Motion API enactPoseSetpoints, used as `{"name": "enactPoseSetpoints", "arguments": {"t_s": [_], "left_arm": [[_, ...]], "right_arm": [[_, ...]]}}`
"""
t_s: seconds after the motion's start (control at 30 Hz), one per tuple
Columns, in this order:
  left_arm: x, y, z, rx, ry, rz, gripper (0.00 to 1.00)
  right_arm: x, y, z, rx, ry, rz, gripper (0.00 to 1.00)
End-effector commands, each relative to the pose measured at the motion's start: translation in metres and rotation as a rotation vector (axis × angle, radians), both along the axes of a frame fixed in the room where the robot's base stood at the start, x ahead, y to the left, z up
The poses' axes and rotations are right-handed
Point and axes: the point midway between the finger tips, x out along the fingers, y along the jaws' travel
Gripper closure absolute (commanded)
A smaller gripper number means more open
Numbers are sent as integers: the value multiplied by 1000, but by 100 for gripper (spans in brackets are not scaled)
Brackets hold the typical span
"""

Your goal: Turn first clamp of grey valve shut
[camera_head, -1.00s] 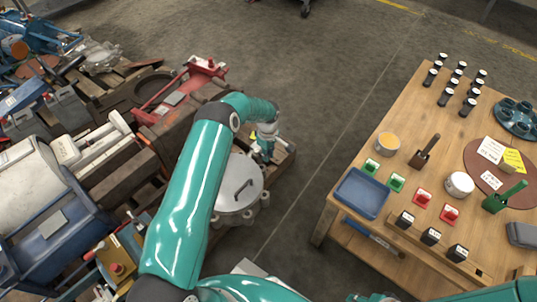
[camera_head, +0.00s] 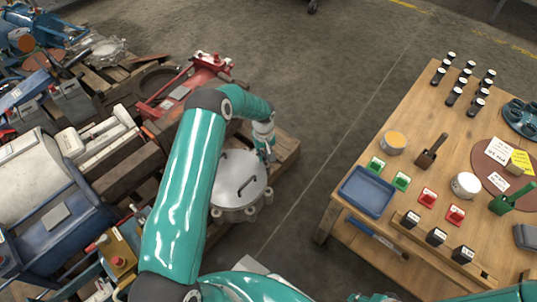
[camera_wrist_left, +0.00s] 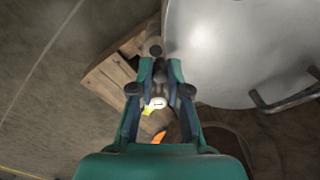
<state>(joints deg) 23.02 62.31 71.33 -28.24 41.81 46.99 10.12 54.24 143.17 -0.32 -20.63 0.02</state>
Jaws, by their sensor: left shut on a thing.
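The grey valve (camera_head: 240,195) is a round body with a smooth grey lid and two dark bar handles. It stands on a wooden pallet left of the table. Several pale clamp lugs (camera_head: 250,213) sit round its rim. My left gripper (camera_head: 266,152) reaches down at the valve's far right edge. In the left wrist view my left gripper (camera_wrist_left: 160,70) is shut on a dark grey clamp (camera_wrist_left: 154,47) beside the lid (camera_wrist_left: 225,45). A white tag marked 1 (camera_wrist_left: 158,102) shows between the fingers. The clamp's lower part is hidden. My right gripper is out of view.
Other pallets with machinery crowd the left, including a red frame (camera_head: 190,80). Bare floor lies between pallets and table.

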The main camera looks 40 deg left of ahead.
Motion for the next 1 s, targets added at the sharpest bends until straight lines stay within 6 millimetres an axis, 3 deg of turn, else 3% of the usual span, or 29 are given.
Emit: {"name": "enactPoseSetpoints", "arguments": {"t_s": [0.7,1.0], "left_arm": [[-19,33,0,0,-1,-666,100],[-20,44,0,0,0,-867,100]], "right_arm": [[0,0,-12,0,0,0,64],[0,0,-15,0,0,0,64]]}}
